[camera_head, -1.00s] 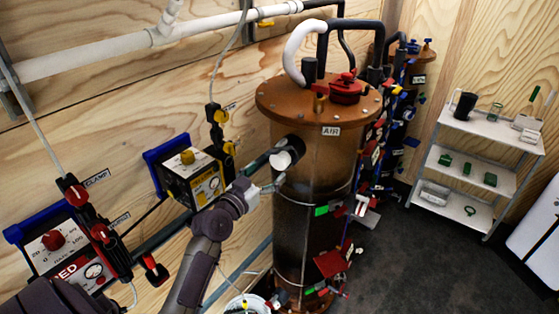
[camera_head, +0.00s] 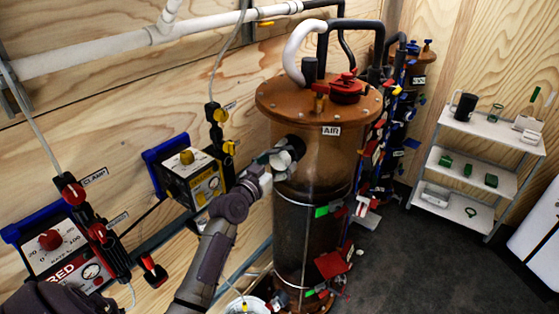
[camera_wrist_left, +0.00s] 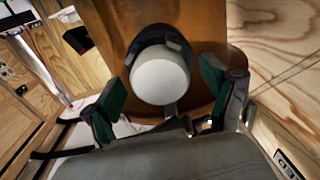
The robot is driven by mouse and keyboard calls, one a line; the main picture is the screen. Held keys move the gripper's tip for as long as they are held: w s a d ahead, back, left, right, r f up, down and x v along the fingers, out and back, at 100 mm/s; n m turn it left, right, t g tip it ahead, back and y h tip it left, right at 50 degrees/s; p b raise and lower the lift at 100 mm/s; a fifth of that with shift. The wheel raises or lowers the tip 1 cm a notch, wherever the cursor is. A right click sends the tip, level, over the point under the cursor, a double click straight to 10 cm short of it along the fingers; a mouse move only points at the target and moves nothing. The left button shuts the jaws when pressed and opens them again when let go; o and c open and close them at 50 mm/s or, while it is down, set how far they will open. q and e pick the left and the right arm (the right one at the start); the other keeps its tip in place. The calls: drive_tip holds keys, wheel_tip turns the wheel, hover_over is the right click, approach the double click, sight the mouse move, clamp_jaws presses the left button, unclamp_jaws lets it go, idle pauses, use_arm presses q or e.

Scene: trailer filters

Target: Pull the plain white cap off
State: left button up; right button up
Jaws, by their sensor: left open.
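The plain white cap (camera_head: 280,161) sits on a dark round port on the side of the brown cylindrical tank (camera_head: 325,170). In the left wrist view the cap (camera_wrist_left: 160,82) faces me, round and white, with the dark collar behind it. My left gripper (camera_head: 276,157) is at the cap, its arm coming up from below. In the wrist view the green-padded fingers of my left gripper (camera_wrist_left: 159,92) are open, one on each side of the cap, with visible gaps. The head view partly hides the cap behind the fingers. My right gripper is out of view.
A yellow-marked control box (camera_head: 192,180) and a red-marked box (camera_head: 65,255) are on the wooden wall at the left. Valves and tubes crowd the tank's right side. A white shelf rack (camera_head: 475,165) stands at the right, with dark floor between.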

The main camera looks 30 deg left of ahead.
sight(277, 163)
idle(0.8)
use_arm(q)
drive_tip(key=c, duration=1.6)
drive_tip(key=shift+s+p, duration=0.65)
drive_tip(key=shift+s, duration=2.4)
